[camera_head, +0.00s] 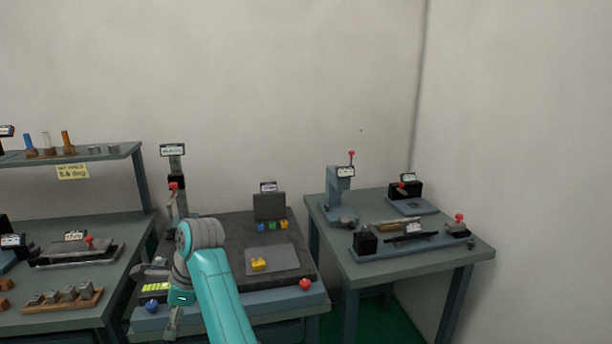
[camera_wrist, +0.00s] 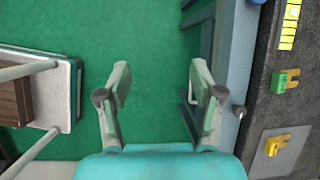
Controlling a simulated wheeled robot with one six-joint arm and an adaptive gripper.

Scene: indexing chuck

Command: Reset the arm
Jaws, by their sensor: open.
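My gripper (camera_wrist: 160,85) is open in the wrist view, its two fingers spread wide with nothing between them. It points down over green floor, just left of a bench edge. In the head view my teal arm reaches over the front left of the middle bench (camera_head: 262,306); the fingers are hard to make out there. A yellow piece (camera_head: 259,264) lies on a grey plate (camera_head: 288,258) on that bench; it also shows at the right of the wrist view (camera_wrist: 272,147). A green piece (camera_wrist: 284,81) lies near it in the wrist view.
Small coloured blocks (camera_head: 272,226) stand before a dark panel (camera_head: 269,206). A right bench (camera_head: 358,270) holds a press (camera_head: 340,198) and fixtures. A left bench (camera_head: 95,312) holds fixtures under a shelf. A pale-rimmed stand (camera_wrist: 70,90) is left of my gripper; green floor lies between.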

